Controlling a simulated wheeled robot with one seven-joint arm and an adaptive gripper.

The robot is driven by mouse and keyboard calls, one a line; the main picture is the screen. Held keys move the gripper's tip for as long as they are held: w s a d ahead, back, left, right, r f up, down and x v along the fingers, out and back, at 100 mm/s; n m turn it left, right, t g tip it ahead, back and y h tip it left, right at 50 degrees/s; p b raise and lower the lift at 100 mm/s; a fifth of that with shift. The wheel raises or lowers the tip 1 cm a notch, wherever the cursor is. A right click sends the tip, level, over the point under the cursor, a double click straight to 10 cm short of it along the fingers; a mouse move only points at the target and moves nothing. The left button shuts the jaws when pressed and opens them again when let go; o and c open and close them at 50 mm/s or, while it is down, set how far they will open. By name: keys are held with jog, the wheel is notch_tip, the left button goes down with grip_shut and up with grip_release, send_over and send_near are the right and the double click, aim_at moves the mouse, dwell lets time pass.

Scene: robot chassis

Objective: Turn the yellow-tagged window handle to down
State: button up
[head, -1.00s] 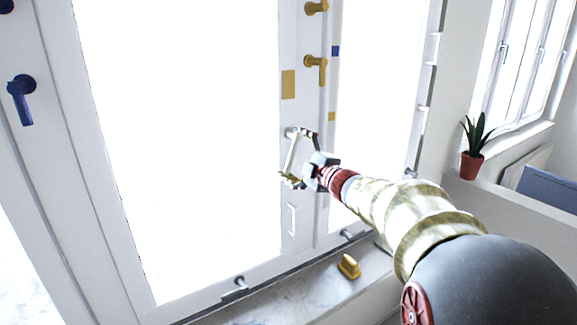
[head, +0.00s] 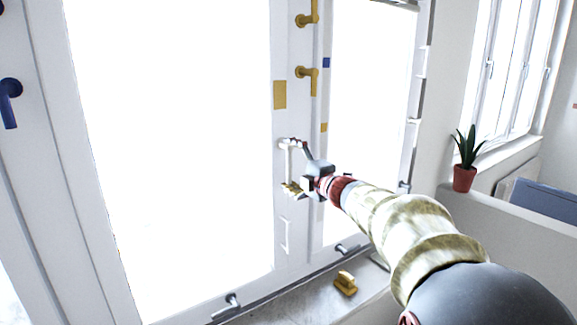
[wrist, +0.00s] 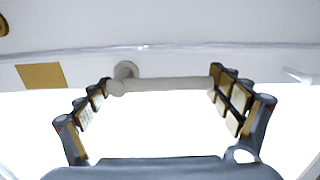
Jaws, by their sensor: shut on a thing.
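The pale grey window handle (head: 286,163) sits on the white frame below a large yellow tag (head: 280,95). Its lever hangs straight down from its pivot, or nearly so. In the wrist view the handle (wrist: 165,84) lies across the picture, with its round pivot at the left and the yellow tag (wrist: 42,76) further left. My gripper (head: 297,167) has one finger at the handle's upper end and one at its lower end. In the wrist view my gripper (wrist: 160,92) spans the handle lengthwise, closed on its two ends.
Yellow handles (head: 307,73) sit above on the neighbouring frame, with a blue tag (head: 326,62) and a small yellow tag (head: 324,127). A blue handle (head: 10,100) is at far left. A yellow object (head: 345,284) lies on the sill (head: 275,307). A potted plant (head: 464,178) stands right.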

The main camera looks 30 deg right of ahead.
jog(key=o, duration=1.4)
jog(key=s, duration=1.2)
jog(key=shift+d, duration=0.2)
